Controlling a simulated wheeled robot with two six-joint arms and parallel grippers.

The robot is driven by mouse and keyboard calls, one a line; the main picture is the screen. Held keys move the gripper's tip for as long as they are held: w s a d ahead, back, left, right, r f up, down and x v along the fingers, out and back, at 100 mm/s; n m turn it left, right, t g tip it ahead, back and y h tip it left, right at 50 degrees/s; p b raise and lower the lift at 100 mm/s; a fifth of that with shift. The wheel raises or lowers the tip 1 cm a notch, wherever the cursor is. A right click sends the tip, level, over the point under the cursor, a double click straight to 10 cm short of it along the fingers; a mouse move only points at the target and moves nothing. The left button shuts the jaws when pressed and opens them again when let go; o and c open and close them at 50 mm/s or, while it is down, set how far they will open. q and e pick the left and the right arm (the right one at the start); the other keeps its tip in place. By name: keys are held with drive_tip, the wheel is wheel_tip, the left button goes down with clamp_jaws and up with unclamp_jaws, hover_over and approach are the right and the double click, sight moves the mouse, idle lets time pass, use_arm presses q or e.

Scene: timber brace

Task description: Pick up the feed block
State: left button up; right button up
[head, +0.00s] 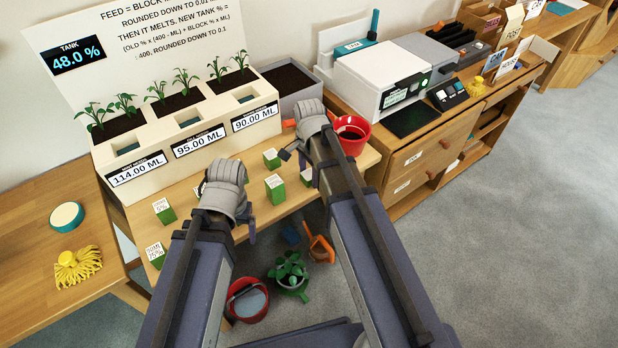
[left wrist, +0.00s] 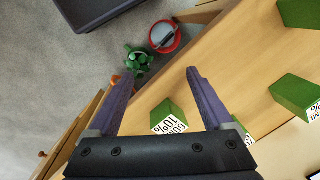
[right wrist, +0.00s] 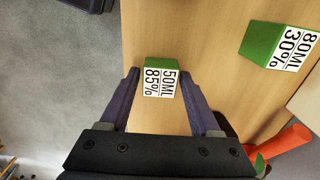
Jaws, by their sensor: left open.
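The feed blocks are green with white printed labels, and several stand on the wooden table. In the right wrist view the 50 ML 85% block (right wrist: 161,80) sits between the fingers of my right gripper (right wrist: 160,70), which look closed in against its sides. In the head view my right arm partly hides this block (head: 306,176); its lifting cannot be seen. My left gripper (left wrist: 158,85) is open and empty, with a 60 ML 10% block (left wrist: 171,116) below between its fingers. My left gripper also shows in the head view (head: 228,213). An 80 ML 30% block (right wrist: 277,46) stands apart from the right gripper.
A cream planter box (head: 122,168) with seedlings and ML displays stands behind the blocks. A red pot (head: 352,136) is close to my right gripper. A red bucket (head: 247,300) and a potted plant (head: 289,272) stand on the floor. A tank screen (head: 79,55) reads 48.0 %.

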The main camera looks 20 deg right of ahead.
clamp_jaws()
use_arm(q)
drive_tip(key=shift+r, duration=0.15)
use_arm(e)
drive_tip(key=shift+r, duration=0.1)
use_arm(q)
wheel_tip(320, 180, up, 10)
drive_tip(key=p, duration=1)
use_arm(e)
wheel_tip(320, 180, up, 10)
use_arm(q)
drive_tip(key=shift+c, duration=0.2)
